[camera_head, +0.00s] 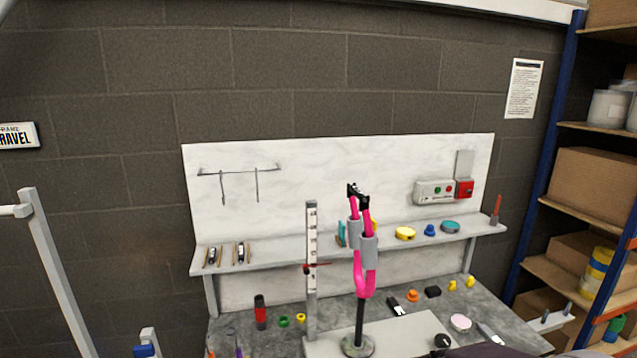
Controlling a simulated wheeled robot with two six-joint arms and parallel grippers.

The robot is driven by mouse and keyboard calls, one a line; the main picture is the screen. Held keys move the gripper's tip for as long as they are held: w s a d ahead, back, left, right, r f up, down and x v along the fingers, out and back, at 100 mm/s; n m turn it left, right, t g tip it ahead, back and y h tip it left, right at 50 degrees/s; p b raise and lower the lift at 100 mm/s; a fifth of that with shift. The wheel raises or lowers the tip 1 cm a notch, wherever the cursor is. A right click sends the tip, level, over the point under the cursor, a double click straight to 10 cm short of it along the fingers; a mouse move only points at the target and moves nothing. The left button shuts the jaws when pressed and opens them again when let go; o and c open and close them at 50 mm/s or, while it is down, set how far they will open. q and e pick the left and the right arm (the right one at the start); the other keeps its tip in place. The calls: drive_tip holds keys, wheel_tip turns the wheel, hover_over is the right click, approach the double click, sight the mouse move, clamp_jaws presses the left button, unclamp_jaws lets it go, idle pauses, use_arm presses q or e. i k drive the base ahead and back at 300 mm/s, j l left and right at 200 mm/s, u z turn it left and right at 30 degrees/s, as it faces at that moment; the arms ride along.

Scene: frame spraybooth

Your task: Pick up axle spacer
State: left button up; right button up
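I cannot tell for sure which thing is the axle spacer. Small ring-like parts lie on the grey bench top: a green ring (284,321), a yellow ring (300,318) beside it, and an orange part (412,296) to the right. Small yellow parts (453,285) lie further right. All are too small to make out well. Neither of my grippers shows in the head view.
A pink fork-like frame part (354,285) stands on a round-based stand in mid-bench. A white slotted post (311,270) rises left of it. A red-black bottle (260,312) stands left. A shelf (280,258) with small items runs behind. Racking with boxes (590,190) stands right.

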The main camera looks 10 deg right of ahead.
sight(356, 192)
drive_tip(key=i+l+u, duration=0.15)
drive_tip(key=l+u, duration=0.3)
drive_tip(key=l, duration=0.15)
drive_tip(key=i+l+u, duration=0.1)
drive_tip(key=l+u, duration=0.3)
drive_tip(key=l, duration=0.2)
drive_tip(key=l+u, duration=0.45)
drive_tip(key=l, duration=0.15)
drive_tip(key=k+l+u, duration=0.15)
drive_tip(key=l+u, duration=0.25)
drive_tip(key=l, duration=0.2)
drive_tip(key=k+l+u, duration=0.2)
drive_tip(key=l+u, duration=0.25)
drive_tip(key=l, duration=0.15)
